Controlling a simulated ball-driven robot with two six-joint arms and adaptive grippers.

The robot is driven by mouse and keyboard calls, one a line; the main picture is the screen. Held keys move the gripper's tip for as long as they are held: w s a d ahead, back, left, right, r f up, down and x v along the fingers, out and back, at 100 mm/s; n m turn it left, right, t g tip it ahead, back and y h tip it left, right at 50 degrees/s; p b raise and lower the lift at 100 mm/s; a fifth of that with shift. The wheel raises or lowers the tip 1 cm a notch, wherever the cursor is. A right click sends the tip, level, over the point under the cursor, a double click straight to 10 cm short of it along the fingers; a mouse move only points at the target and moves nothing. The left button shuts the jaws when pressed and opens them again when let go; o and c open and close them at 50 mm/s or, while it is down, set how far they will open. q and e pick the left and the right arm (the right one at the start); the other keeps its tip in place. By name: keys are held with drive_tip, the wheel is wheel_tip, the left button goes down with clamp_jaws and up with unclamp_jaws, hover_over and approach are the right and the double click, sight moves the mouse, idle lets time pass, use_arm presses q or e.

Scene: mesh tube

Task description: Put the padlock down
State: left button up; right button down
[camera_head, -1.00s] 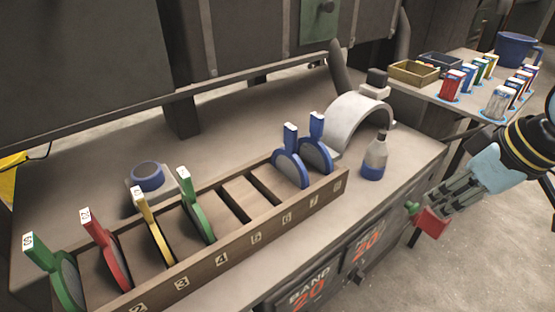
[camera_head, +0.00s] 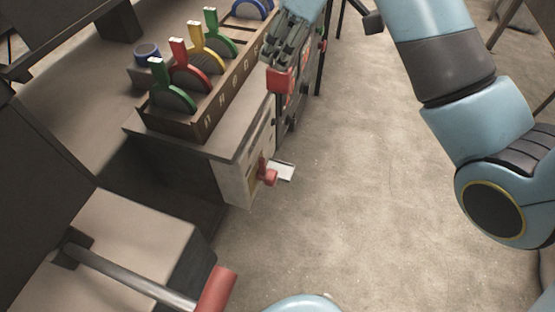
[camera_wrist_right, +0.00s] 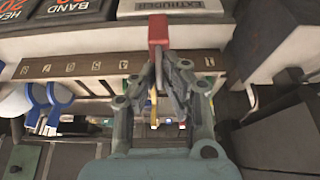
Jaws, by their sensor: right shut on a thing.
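The red padlock (camera_head: 281,79) is in my right gripper (camera_head: 279,66), held in the air beside the front face of the bench, just in front of the wooden rack. My right gripper is shut on it. In the right wrist view the red body of the padlock (camera_wrist_right: 158,28) sticks out past the closed fingertips (camera_wrist_right: 159,52). My left gripper is not in view.
The wooden rack (camera_head: 202,126) with several coloured discs stands on the bench (camera_head: 146,128). A red switch handle (camera_head: 268,177) and pale plate (camera_head: 284,171) project from the bench end. A red-gripped lever (camera_head: 215,291) is at lower left. The floor (camera_head: 370,220) is open.

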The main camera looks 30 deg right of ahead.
drive_tip(key=shift+d+f+b, duration=0.15)
drive_tip(key=shift+f+b, duration=2)
drive_tip(key=shift+f, duration=11.25)
drive_tip(key=shift+f, duration=0.15)
drive_tip(key=c, duration=1.4)
unclamp_jaws()
drive_tip(key=shift+c, duration=0.2)
